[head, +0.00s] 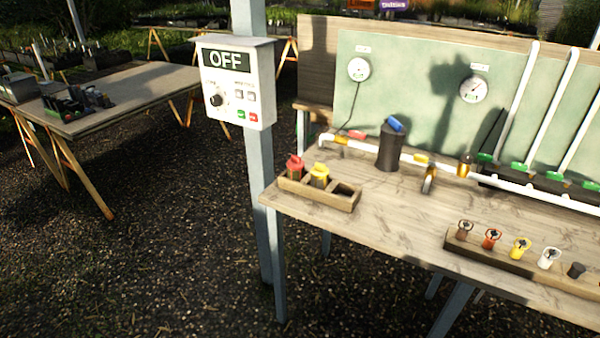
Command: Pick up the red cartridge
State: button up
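A red-topped cartridge (295,166) stands in the left compartment of a small wooden box (328,202) at the left end of the wooden bench. A yellow-topped piece (319,175) stands in the middle compartment, and the right compartment looks empty and dark. A second red piece (491,239) stands in a long wooden rack (476,254) at the bench's front edge, between a brown one (464,230) and a yellow one (520,249). I cannot tell which red piece is the named cartridge. My gripper is not in view.
A dark cylinder with a blue lever (390,146) and white piping stand behind the box. A grey post with an "OFF" control box (236,84) rises beside the bench's left end. Bare bench top (400,215) lies between box and rack. Open gravel (160,250) is at left.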

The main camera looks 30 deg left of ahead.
aim_at(295, 166)
jog(key=u, duration=1.6)
jog(key=i, duration=0.25)
jog(key=u, duration=1.15)
jog(key=i, duration=1.6)
jog(key=z, duration=0.95)
jog(key=i, duration=0.5)
jog(key=z, duration=0.55)
